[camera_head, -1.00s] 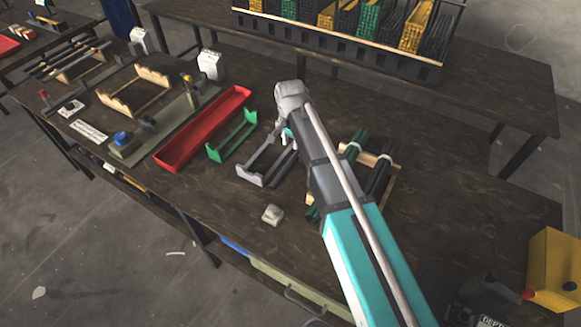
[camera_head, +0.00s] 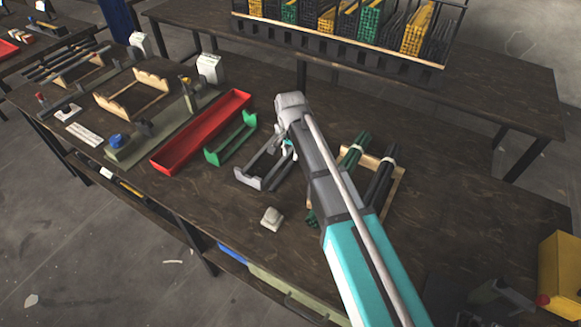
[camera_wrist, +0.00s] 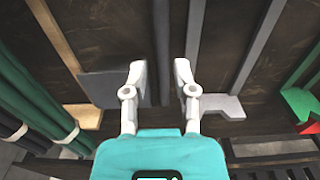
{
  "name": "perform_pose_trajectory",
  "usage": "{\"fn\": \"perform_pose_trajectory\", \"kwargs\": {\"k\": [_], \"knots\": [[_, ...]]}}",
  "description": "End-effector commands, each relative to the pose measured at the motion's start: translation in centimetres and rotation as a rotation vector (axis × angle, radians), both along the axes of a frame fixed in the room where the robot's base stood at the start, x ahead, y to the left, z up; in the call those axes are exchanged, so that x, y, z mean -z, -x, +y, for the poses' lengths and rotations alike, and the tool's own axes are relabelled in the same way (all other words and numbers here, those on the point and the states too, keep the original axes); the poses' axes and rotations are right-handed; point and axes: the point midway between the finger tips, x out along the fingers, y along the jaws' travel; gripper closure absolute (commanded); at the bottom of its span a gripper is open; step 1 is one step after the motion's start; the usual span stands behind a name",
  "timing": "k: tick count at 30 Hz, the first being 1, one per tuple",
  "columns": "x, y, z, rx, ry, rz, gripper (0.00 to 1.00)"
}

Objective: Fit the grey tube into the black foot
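My gripper (camera_wrist: 160,72) is open, with a gap between its two pale fingers. In the wrist view a long dark grey bar (camera_wrist: 160,35) runs away below that gap, apparently the grey tube; nothing is clearly gripped. In the head view my gripper (camera_head: 287,148) is over a grey cradle (camera_head: 248,180) on the table, and my arm hides part of it. The cradle's grey end plate also shows in the wrist view (camera_wrist: 100,88). I cannot pick out the black foot with certainty in either view.
Left of the cradle are a green cradle (camera_head: 218,155) and a long red tray (camera_head: 190,141). A small pale block (camera_head: 271,218) lies in front. Right of my arm, green tubes (camera_head: 354,152) and black tubes (camera_head: 379,184) lie on a wooden rack.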

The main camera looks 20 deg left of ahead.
Motion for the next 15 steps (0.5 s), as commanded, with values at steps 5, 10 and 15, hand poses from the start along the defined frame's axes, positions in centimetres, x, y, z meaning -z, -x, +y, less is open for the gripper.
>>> {"fn": "perform_pose_trajectory", "kwargs": {"k": [5, 10, 15], "knots": [[0.5, 0.0, 0.0, 0.0, 0.0, 0.0, 0.64], [1.6, -0.1, 0.1, 0.0, 0.0, 0.0, 0.64], [2.9, -0.2, 0.1, 0.0, 0.0, 0.0, 0.64]]}}
